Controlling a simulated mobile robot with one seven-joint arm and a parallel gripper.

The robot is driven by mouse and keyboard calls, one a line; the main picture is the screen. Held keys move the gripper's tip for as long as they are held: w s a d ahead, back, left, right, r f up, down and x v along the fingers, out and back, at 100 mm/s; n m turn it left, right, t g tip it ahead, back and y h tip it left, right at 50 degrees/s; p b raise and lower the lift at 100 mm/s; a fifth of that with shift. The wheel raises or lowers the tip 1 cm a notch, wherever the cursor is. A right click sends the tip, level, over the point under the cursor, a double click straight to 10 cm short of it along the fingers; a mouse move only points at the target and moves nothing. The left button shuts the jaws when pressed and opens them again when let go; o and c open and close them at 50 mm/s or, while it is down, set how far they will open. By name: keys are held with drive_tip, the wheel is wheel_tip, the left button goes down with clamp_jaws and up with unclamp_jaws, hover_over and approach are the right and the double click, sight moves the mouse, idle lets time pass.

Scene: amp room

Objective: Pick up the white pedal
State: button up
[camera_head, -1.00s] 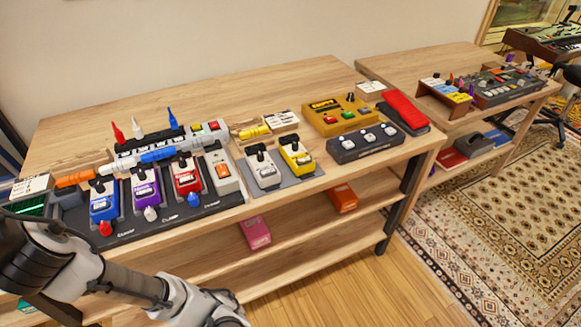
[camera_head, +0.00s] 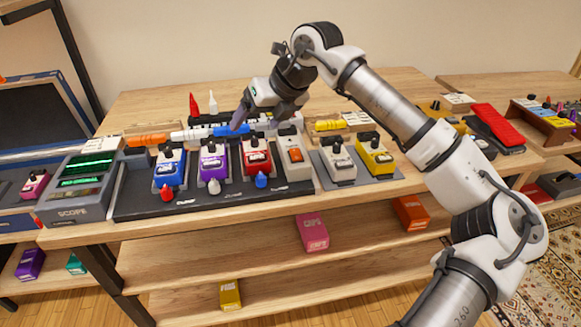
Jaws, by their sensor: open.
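A white pedal (camera_head: 338,158) with a black knob on top stands on a grey mat (camera_head: 350,182), just left of a yellow pedal (camera_head: 375,153). Another off-white pedal (camera_head: 295,158), with an orange switch, stands left of the mat at the right end of the black board. My gripper (camera_head: 262,119) is open and points down above the purple and red pedals, left of the white pedal and apart from it. It hides part of the rack behind the pedals.
Blue (camera_head: 169,168), purple (camera_head: 212,164) and red (camera_head: 256,158) pedals stand on the black board (camera_head: 130,202), with coloured cables behind. A scope box (camera_head: 75,190) is at the left. Pink (camera_head: 312,233) and orange (camera_head: 411,213) boxes lie on the shelf below.

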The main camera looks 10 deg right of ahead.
sight(338, 152)
drive_tip(key=s+d+f+m+h, duration=0.2)
drive_tip(key=d+m+h, duration=0.25)
drive_tip(key=d, duration=1.45)
drive_tip(key=shift+n+h, duration=0.25)
drive_tip(key=shift+h, duration=0.2)
drive_tip(key=x, duration=0.7)
drive_tip(key=shift+a, duration=0.1)
drive_tip(key=shift+p+x, duration=0.45)
drive_tip(key=shift+x, duration=2.65)
drive_tip(key=shift+w, duration=0.1)
drive_tip(key=c, duration=1.4)
drive_tip(key=shift+o, duration=0.2)
drive_tip(key=shift+r, duration=0.1)
